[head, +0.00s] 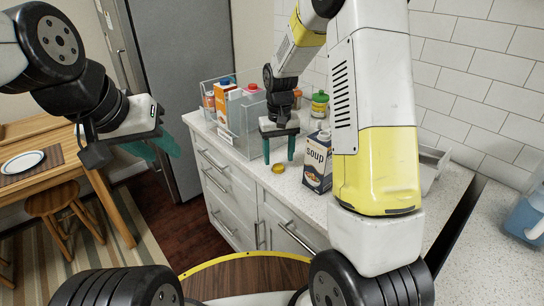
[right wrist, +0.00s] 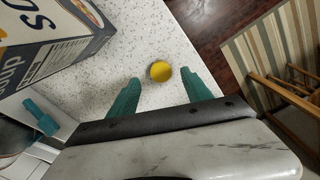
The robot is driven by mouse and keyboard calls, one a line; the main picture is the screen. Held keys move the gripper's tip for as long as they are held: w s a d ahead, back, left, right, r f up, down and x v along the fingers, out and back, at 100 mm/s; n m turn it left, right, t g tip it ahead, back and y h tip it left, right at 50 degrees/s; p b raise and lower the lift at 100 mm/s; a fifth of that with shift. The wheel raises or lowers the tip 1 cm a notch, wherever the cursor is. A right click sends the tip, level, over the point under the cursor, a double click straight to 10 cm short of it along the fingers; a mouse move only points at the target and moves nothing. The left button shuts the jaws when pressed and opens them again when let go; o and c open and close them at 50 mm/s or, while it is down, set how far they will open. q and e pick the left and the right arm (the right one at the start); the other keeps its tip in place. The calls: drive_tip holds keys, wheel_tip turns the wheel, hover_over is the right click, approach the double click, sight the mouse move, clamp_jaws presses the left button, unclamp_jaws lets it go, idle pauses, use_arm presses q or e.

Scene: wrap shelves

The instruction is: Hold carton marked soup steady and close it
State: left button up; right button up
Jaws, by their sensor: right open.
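The soup carton (head: 318,163) stands upright on the counter, dark blue and white with "soup" on its front. It also shows at the upper left of the right wrist view (right wrist: 50,45). Its spout is too small to make out. A round yellow cap (head: 277,168) lies on the counter left of the carton. My right gripper (head: 279,155) is open and empty above the counter, pointing down. In the right wrist view the cap (right wrist: 160,71) shows between and just beyond its fingertips. My left gripper (head: 158,150) is open and empty, off the counter's left side, far from the carton.
A clear bin (head: 231,125) with several cartons and bottles stands at the back left of the counter. Jars with green and yellow lids (head: 319,104) stand behind. A grey tray (head: 432,160) is at the right, with a blue jug (head: 525,215) beyond. A wooden table (head: 50,155) is at the left.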

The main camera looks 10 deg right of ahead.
sight(278, 168)
drive_tip(key=shift+a+f, duration=0.1)
drive_tip(key=shift+f, duration=1.35)
clamp_jaws()
